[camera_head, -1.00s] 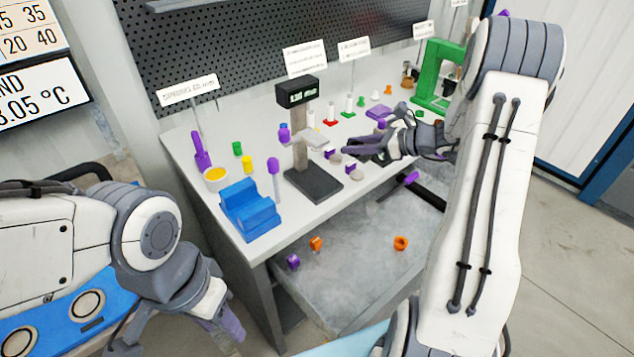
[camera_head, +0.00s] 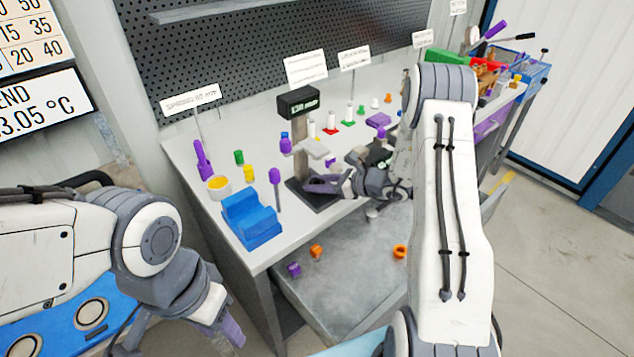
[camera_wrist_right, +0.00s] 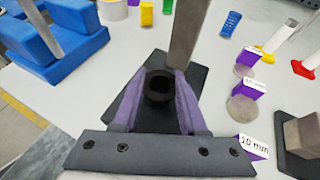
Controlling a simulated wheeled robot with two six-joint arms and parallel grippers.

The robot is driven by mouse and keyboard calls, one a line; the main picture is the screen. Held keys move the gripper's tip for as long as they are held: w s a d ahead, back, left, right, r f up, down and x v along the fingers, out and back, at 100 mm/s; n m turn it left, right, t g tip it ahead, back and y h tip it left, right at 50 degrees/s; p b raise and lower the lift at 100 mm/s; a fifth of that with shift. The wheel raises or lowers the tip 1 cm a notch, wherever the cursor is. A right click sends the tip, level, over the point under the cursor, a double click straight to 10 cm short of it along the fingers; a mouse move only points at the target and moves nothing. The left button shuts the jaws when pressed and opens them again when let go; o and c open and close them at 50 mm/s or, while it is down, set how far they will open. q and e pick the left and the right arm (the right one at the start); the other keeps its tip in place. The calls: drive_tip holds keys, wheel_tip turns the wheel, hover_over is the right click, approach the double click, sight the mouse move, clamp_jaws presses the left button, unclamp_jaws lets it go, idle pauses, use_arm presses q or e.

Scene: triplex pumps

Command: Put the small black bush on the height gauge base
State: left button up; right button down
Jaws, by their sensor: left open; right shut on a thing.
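The height gauge stands on the bench with a dark display head (camera_head: 298,102), a grey post and a flat dark base (camera_head: 322,206). My right gripper (camera_head: 312,185) is over that base in the head view and hides part of it. In the right wrist view, the right gripper is shut on the small black bush (camera_wrist_right: 158,86), a short ring with its hole visible. The base (camera_wrist_right: 116,110) shows behind and beside the fingers; whether the bush touches it I cannot tell. My left gripper (camera_head: 230,328) is open and empty, low in front of the bench.
A blue block (camera_head: 250,220) and a purple-handled tool (camera_head: 275,180) stand left of the gauge. The gauge post (camera_wrist_right: 187,35) rises close behind the fingers. Purple label blocks with round discs (camera_wrist_right: 243,107) lie to the right in the wrist view.

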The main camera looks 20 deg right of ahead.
drive_tip(key=shift+f, duration=0.2)
drive_tip(key=shift+c, duration=2.2)
unclamp_jaws()
drive_tip(key=shift+r, duration=0.1)
